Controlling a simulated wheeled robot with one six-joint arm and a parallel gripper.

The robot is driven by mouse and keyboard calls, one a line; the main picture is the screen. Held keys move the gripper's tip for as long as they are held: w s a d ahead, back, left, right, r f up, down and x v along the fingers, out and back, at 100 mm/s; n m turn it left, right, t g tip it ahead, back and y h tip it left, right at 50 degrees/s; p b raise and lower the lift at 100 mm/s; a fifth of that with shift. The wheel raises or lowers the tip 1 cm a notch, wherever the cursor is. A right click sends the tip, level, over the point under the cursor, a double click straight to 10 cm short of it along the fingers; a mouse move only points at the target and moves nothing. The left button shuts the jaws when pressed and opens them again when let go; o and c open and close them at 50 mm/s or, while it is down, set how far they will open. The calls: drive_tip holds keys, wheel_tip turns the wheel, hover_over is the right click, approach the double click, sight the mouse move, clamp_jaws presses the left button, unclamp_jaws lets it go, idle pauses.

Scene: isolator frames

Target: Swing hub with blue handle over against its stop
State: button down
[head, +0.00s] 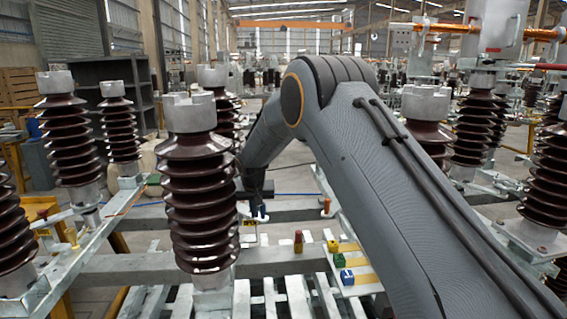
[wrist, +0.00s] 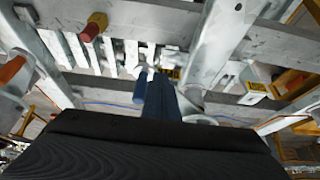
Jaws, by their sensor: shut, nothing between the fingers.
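The blue handle (wrist: 139,88) shows in the wrist view as a short blue bar just left of my gripper fingers. A pale metal piece (wrist: 151,72) behind it may be part of its hub; most of the hub is hidden by my fingers. My gripper (wrist: 161,84) is shut and empty, its dark fingers beside the handle; I cannot tell whether they touch it. In the head view, my gripper (head: 255,209) points down beyond the brown insulator, and a small blue bit (head: 262,211) shows beside it. I cannot make out the stop.
A red handle with a yellow end (wrist: 93,27) and an orange handle (wrist: 12,70) stand left in the wrist view. A ribbed brown insulator (head: 200,205) stands close in front.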

drive_tip(key=shift+s+a, duration=0.1)
wheel_tip(320, 180, up, 9)
drive_tip(key=p, duration=0.3)
idle(0.8)
drive_tip(key=s+d+r+g, duration=0.1)
drive_tip(key=s+d+g, duration=0.1)
drive_tip(key=s+d, duration=1.75)
drive_tip(key=s+d+f, duration=0.1)
drive_tip(key=s+d, duration=0.2)
drive_tip(key=s, duration=0.5)
drive_tip(key=s+d+f+m+g, duration=0.1)
drive_tip(key=s+d, duration=0.2)
drive_tip(key=s, duration=0.5)
drive_tip(key=s+d+f, duration=0.1)
drive_tip(key=s+d, duration=0.3)
drive_tip(key=s, duration=0.4)
drive_tip(key=shift+g+h, duration=0.3)
drive_tip(key=shift+g, duration=0.1)
